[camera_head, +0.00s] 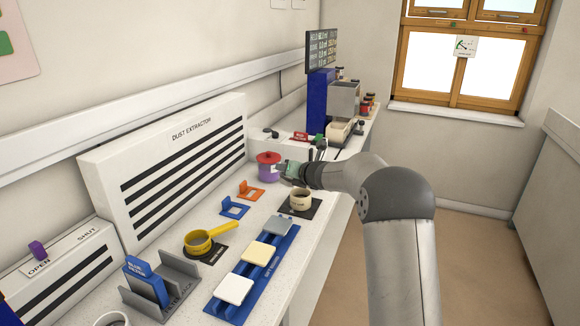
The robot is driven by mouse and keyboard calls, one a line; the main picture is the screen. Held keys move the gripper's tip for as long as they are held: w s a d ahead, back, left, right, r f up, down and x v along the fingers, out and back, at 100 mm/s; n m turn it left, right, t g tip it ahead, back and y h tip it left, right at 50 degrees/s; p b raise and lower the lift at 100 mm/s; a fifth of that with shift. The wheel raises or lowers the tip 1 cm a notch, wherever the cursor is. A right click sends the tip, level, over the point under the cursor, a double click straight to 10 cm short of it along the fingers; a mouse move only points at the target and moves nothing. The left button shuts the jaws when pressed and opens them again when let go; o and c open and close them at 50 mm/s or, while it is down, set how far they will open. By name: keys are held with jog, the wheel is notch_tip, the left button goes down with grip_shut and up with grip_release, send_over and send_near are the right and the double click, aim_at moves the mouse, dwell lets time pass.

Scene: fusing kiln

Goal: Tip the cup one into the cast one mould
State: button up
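A cream cup (301,198) with dark contents stands upright on a dark square pad near the bench's front edge. Lettering on it is too small to read. A purple vessel (266,174) with a red top stands behind it, to the left. My gripper (284,169) reaches in from the right, its tips at the purple vessel's right side in the picture. I cannot tell whether it touches or grips the vessel. I cannot tell from labels which thing is cup one or the cast one mould.
A yellow handled pan (198,241) sits on a dark pad. Blue (234,208) and orange (251,191) brackets stand behind. A blue rack (262,273) with several tiles lies along the front edge. A dust extractor (178,160) lines the back. A blue machine (320,103) stands at the far end.

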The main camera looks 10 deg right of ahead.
jog(key=shift+f+m+y+p, duration=0.35)
jog(key=shift+m+y+p, duration=0.35)
jog(key=shift+m+p, duration=0.4)
jog(key=shift+f+m+y+p, duration=0.25)
jog(key=shift+m+y+p, duration=0.4)
jog(key=shift+m, duration=0.55)
jog(key=m, duration=0.1)
jog(key=m+y, duration=0.1)
jog(key=t, duration=0.1)
jog(key=shift+d+f+m+p, duration=0.25)
jog(key=shift+f+m+p, duration=0.1)
jog(key=shift+m, duration=0.05)
jog(key=shift+w+d+m+t+y, duration=0.1)
jog(key=shift+m+t+y, duration=0.3)
jog(key=shift+m, duration=0.4)
jog(key=shift+d+f+m+p, duration=0.1)
jog(key=shift+d+m+p, duration=0.1)
jog(key=shift+m+p, duration=0.55)
